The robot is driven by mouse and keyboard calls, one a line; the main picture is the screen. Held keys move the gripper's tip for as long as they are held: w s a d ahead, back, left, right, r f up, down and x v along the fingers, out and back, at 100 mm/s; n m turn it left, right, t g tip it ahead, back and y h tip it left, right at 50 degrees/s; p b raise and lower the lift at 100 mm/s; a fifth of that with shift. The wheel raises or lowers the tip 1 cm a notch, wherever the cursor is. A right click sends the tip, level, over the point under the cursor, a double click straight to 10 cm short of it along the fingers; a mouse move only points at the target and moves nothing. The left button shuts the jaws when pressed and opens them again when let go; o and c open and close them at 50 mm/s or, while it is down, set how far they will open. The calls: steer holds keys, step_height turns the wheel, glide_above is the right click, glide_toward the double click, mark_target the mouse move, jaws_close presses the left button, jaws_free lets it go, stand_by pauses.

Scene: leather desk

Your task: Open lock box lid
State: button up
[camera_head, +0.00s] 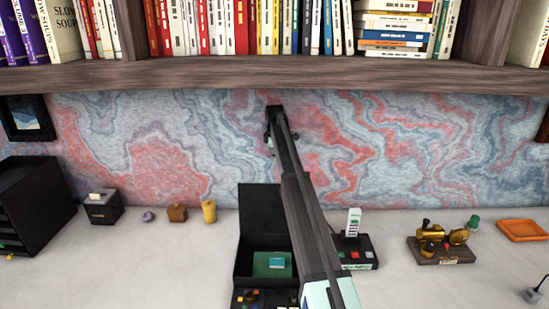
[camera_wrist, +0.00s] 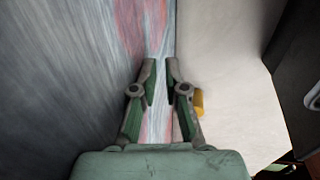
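The lock box (camera_head: 241,262) is a black box standing on the desk, left of my arm. Its black lid (camera_head: 262,205) stands upright at the back, so the inside shows, with a green lining and a small teal block (camera_head: 277,262). Small coloured parts show at its front, partly cut off by the frame. My gripper (camera_head: 271,118) is high above and behind the box, near the marbled wall. In the wrist view my gripper (camera_wrist: 161,65) is empty, with a narrow gap between its fingertips. A dark surface (camera_wrist: 300,70) at the right edge may be the lid.
A yellow cylinder (camera_head: 209,212) stands left of the box; a phone-like device (camera_head: 353,250) stands right of my arm. A brass device (camera_head: 440,245) is further right. A bookshelf (camera_head: 200,76) overhangs the wall.

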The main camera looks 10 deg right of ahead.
steer(key=v, duration=0.8)
steer(key=shift+w, duration=0.1)
